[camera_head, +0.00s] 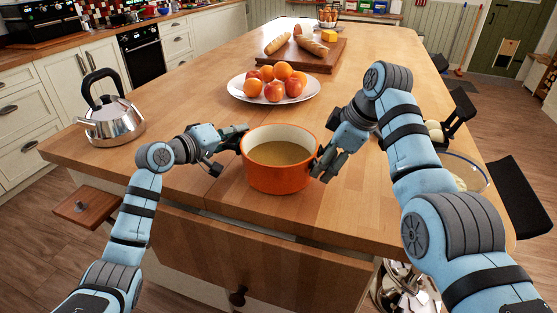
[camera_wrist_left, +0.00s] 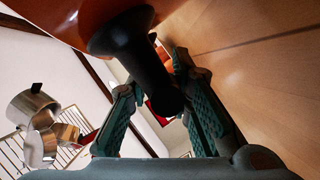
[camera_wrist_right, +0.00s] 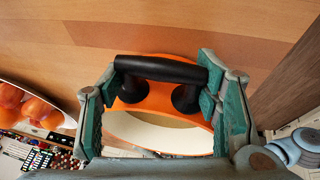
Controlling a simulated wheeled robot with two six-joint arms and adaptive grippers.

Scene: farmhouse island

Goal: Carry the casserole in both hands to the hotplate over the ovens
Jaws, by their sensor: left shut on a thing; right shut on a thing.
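The orange casserole (camera_head: 277,179), with brownish liquid inside, is upright at the near end of the wooden island (camera_head: 120,165). I cannot tell whether its base touches the wood. My left gripper (camera_head: 232,143) is at its left side, shut on a black handle, which shows between the fingers in the left wrist view (camera_wrist_left: 145,65). My right gripper (camera_head: 321,166) is at its right side, shut on the other black handle, seen between the fingers in the right wrist view (camera_wrist_right: 160,68). I cannot pick out the hotplate with certainty; a black oven (camera_head: 143,55) stands at the back left.
A fruit plate (camera_head: 240,91) lies just behind the casserole. A kettle (camera_head: 113,122) stands at the left corner. A board with bread (camera_head: 318,62) is further back. A glass bowl (camera_head: 470,174) is near the right edge. Black stools (camera_head: 515,195) stand at right.

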